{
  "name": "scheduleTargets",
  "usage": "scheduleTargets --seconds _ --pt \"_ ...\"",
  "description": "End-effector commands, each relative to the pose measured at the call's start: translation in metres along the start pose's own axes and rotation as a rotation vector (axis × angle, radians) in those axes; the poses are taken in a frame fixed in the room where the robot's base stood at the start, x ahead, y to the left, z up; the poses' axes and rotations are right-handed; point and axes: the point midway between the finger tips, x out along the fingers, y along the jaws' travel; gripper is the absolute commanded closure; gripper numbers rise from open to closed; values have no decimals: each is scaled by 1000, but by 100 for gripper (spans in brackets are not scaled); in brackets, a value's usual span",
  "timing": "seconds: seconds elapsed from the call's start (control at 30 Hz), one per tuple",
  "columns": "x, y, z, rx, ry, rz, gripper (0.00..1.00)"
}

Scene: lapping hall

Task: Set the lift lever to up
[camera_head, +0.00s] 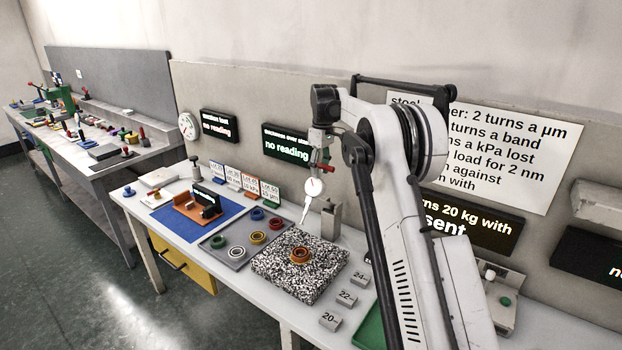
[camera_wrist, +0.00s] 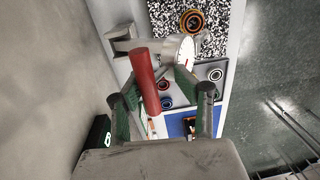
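The lift lever is a red handle (camera_head: 325,168) beside the dial gauge (camera_head: 315,187) on its stand. Its setting, up or down, I cannot tell. In the wrist view the red lever (camera_wrist: 146,80) is large and lies between the two fingers of my gripper (camera_wrist: 157,82). The fingers are apart, with a gap at least on the right side of the lever; contact on the left side is unclear. In the head view my gripper (camera_head: 322,143) is small and partly hidden by my arm, just above the lever. The dial gauge also shows in the wrist view (camera_wrist: 186,52).
A speckled granite plate (camera_head: 278,273) with an orange ring (camera_head: 301,256) lies below the gauge. A grey tray (camera_head: 222,245) with coloured rings and a blue mat (camera_head: 180,221) are to the left. Numbered blocks (camera_head: 347,298) stand at right. The wall panel (camera_head: 250,88) is close behind.

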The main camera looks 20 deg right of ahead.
Motion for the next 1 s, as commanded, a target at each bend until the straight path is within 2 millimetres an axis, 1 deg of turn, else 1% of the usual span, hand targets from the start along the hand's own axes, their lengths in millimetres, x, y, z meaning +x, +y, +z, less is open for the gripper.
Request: scheduleTargets --seconds 0.03,0.1,0.33,0.4,0.6,0.83,0.87,1.0 --pt "6 -9 0 -2 0 0 65" --pt "12 -19 0 -1 0 0 65" --pt "35 -50 0 -1 0 0 65" --pt "42 -58 -1 -3 -1 36 65" --pt "60 -74 0 -4 0 157 65" --pt "80 -86 0 -2 0 269 65" --pt "78 -86 0 -2 0 277 65" --pt "60 -90 0 0 0 273 65"
